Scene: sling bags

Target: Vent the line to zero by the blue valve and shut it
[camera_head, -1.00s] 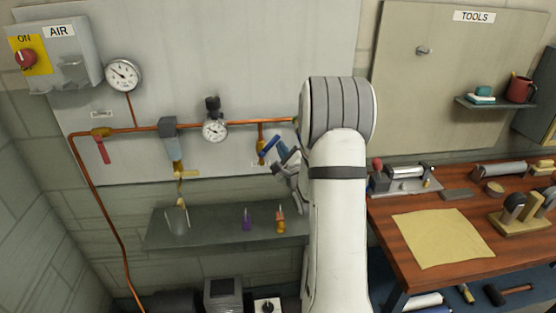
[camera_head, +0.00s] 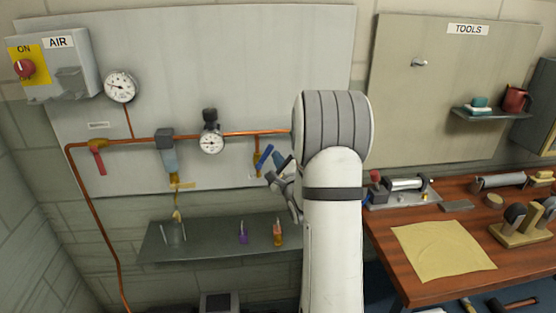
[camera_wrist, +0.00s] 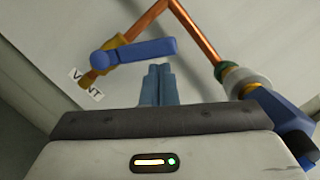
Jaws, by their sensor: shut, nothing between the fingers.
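The blue valve has a blue lever (camera_head: 263,156) on a brass body on the short drop below the copper pipe. The lever slants up to the right in the head view. In the wrist view the lever (camera_wrist: 143,51) lies nearly level across the brass body, beside a partly covered VENT label (camera_wrist: 86,84). My gripper (camera_head: 277,170) is shut and empty, just right of the lever. Its fingertips (camera_wrist: 158,68) show just below the lever's free end; I cannot tell whether they touch it. The round gauge (camera_head: 121,86) and regulator gauge (camera_head: 211,142) are too small to read.
A red lever (camera_head: 97,157) hangs at the pipe's left, next to a filter (camera_head: 168,158). A shelf (camera_head: 205,244) with small bottles is below. In the wrist view a blue fitting (camera_wrist: 285,115) is close on the right. A wooden bench (camera_head: 385,262) stands right.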

